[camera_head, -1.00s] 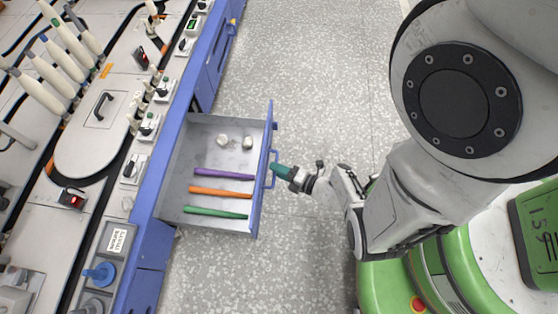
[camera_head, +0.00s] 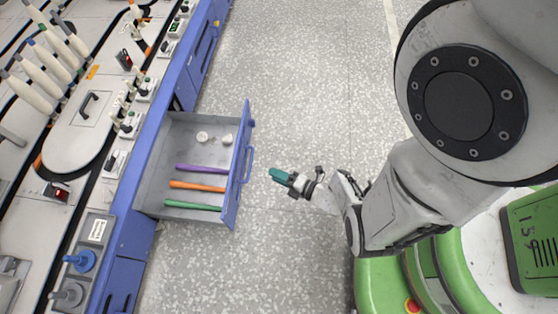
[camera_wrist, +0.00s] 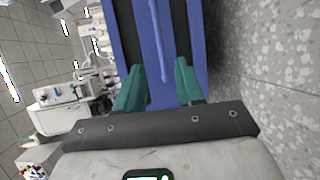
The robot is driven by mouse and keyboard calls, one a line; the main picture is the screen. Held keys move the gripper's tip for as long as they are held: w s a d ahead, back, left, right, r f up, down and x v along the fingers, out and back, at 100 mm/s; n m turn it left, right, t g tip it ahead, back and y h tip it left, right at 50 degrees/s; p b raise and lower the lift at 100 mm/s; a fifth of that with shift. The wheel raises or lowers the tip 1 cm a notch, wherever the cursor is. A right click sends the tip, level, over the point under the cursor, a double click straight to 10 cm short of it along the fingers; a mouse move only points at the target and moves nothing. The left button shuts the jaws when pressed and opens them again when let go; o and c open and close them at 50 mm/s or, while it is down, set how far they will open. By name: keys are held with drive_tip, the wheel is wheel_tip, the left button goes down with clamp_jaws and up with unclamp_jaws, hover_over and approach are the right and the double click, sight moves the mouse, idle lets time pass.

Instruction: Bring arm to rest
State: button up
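My gripper (camera_head: 283,177) has green fingers and is held over the floor, to the right of the open drawer's handle and apart from it. In the wrist view my gripper (camera_wrist: 160,85) shows its two green fingers spread apart with nothing between them. The blue cabinet front (camera_wrist: 190,30) lies beyond the fingers. My arm reaches out from the right side of the head view.
A drawer (camera_head: 150,185) stands open from the blue bench, its blue handle (camera_head: 249,165) facing my gripper. The speckled floor (camera_head: 300,80) is clear.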

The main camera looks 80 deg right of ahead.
drive_tip(key=shift+s, duration=0.2)
idle(0.3)
